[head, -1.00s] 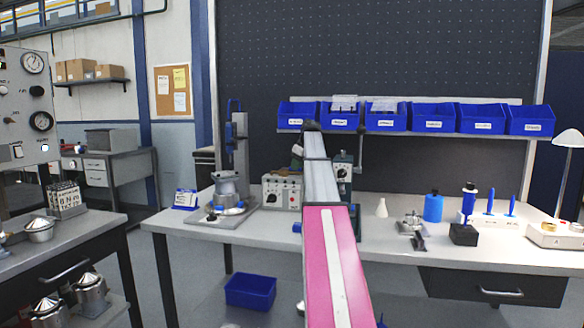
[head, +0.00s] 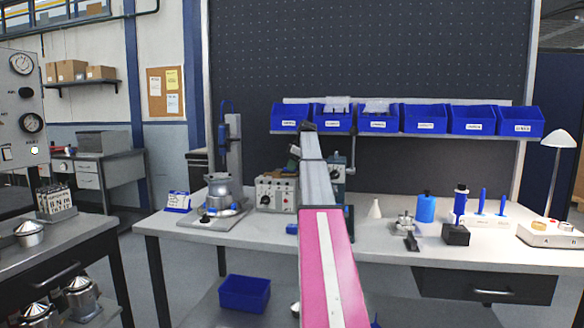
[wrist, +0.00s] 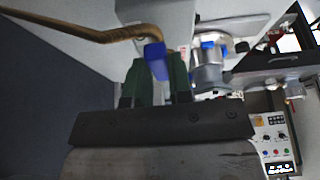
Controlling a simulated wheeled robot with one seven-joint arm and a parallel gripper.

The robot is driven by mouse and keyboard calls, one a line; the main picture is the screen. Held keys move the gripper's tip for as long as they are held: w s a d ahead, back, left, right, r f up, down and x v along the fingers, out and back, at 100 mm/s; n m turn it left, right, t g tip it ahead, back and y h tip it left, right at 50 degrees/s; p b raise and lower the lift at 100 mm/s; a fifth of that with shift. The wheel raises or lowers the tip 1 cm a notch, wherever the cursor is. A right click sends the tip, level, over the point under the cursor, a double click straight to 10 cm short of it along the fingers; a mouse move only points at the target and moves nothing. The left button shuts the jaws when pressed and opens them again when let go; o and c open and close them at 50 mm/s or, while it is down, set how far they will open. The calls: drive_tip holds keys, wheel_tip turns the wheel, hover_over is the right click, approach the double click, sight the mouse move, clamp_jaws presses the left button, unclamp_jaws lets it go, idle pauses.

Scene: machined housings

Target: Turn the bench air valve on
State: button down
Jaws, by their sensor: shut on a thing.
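In the wrist view my gripper (wrist: 160,82) has its two dark green fingers shut on a small blue handle (wrist: 155,60). The handle sits by the end of a bent brass-coloured pipe (wrist: 105,35), against a pale grey surface. I take this handle to be the air valve's lever; the valve body is mostly hidden, and its on or off position cannot be told. In the head view my pink and grey arm reaches over the bench (head: 400,258) and hides the gripper. A small blue piece (head: 291,228) shows just left of the arm there.
A press (head: 218,195) and a control box (head: 276,192) with knobs stand on the bench left of my arm. To the right are a blue bottle (head: 426,208), a black block (head: 456,235) and a lamp (head: 558,140). Blue bins (head: 425,118) hang behind.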

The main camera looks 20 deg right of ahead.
drive_tip(key=c, duration=1)
unclamp_jaws()
drive_tip(key=shift+r, duration=0.1)
drive_tip(key=r, duration=0.4)
drive_tip(key=shift+a+r, duration=0.2)
drive_tip(key=a+r, duration=0.2)
drive_tip(key=a, duration=0.1)
drive_tip(key=s+a+r, duration=0.1)
drive_tip(key=a+r, duration=0.1)
drive_tip(key=a, duration=0.2)
drive_tip(key=s+a+r, duration=0.1)
drive_tip(key=a+r, duration=0.1)
drive_tip(key=a, duration=0.2)
drive_tip(key=shift+r, duration=0.25)
